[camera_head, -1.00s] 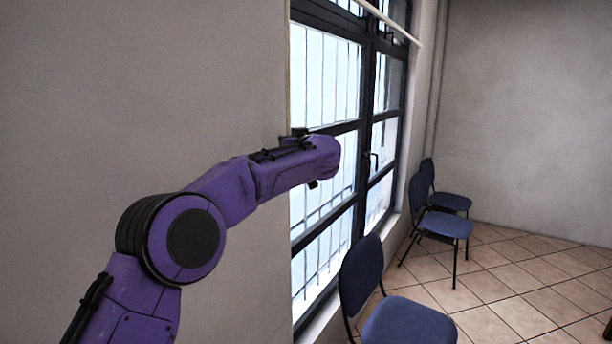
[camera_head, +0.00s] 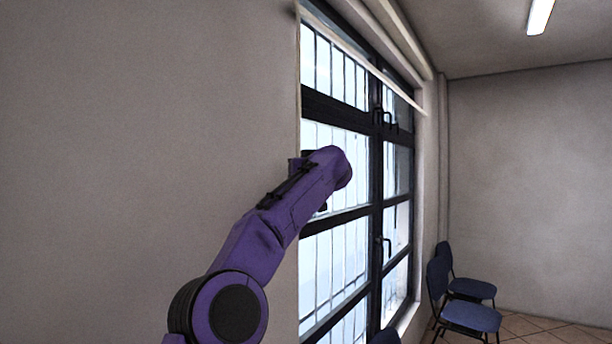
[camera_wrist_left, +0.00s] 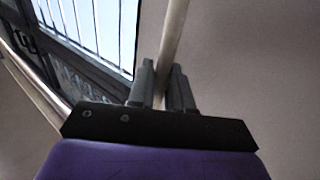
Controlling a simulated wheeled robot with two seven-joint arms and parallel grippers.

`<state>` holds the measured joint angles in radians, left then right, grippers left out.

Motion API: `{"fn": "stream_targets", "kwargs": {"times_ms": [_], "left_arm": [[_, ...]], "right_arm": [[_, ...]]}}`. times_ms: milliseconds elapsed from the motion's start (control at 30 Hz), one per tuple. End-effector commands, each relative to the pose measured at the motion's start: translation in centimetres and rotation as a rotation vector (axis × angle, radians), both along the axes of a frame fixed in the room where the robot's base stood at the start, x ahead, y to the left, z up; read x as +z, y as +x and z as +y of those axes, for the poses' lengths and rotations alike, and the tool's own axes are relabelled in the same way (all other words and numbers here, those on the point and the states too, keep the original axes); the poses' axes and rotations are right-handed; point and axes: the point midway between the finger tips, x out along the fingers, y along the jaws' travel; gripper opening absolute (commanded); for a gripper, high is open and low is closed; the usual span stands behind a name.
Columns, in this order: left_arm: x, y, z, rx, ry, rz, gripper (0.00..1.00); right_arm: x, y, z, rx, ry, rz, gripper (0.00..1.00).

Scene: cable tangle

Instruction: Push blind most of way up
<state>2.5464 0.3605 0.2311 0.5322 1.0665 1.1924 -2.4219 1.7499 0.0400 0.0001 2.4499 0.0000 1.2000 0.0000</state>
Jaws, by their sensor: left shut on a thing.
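The blind is drawn up at the top of the window; its pale bottom rail (camera_head: 365,62) slants across the upper panes in the head view. A pale rail also crosses the left of the left wrist view (camera_wrist_left: 36,88). My left gripper (camera_wrist_left: 162,68) is shut on a slim pale rod (camera_wrist_left: 174,30) that runs up between its fingers. I cannot tell how the rod joins the blind. In the head view my purple left forearm mostly hides the gripper, in front of the window (camera_head: 340,265). My right gripper is not in view.
Window handles (camera_head: 383,118) stick out from the dark frame below the rail. Blue chairs (camera_head: 468,315) stand on the tiled floor at the lower right. A plain wall (camera_head: 130,140) fills the left. A ceiling light (camera_head: 540,14) is at the top right.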

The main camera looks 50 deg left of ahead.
Motion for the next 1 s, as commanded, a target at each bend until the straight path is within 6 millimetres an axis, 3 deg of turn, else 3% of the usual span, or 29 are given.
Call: {"fn": "stream_targets", "kwargs": {"times_ms": [167, 200, 233, 567, 800, 1000], "left_arm": [[0.1, 0.0, -0.1, 0.000, 0.004, 0.001, 0.00], [0.1, 0.1, -0.1, -0.001, 0.004, 0.001, 0.26], [0.0, 0.1, -0.1, -0.002, 0.004, 0.001, 0.35], [-0.1, 0.0, -0.5, -0.003, 0.002, -0.001, 0.35], [-0.6, -2.0, -5.1, -0.005, 0.005, -0.003, 0.35], [-0.3, -3.6, -8.7, -0.003, 0.004, -0.002, 0.35]], "right_arm": [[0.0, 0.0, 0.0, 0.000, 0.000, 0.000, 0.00], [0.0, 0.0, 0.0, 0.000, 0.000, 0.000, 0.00], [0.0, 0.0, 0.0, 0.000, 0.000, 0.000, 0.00], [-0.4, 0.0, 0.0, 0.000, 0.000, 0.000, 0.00], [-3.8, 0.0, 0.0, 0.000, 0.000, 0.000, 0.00], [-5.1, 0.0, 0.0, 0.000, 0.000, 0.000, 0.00]]}}
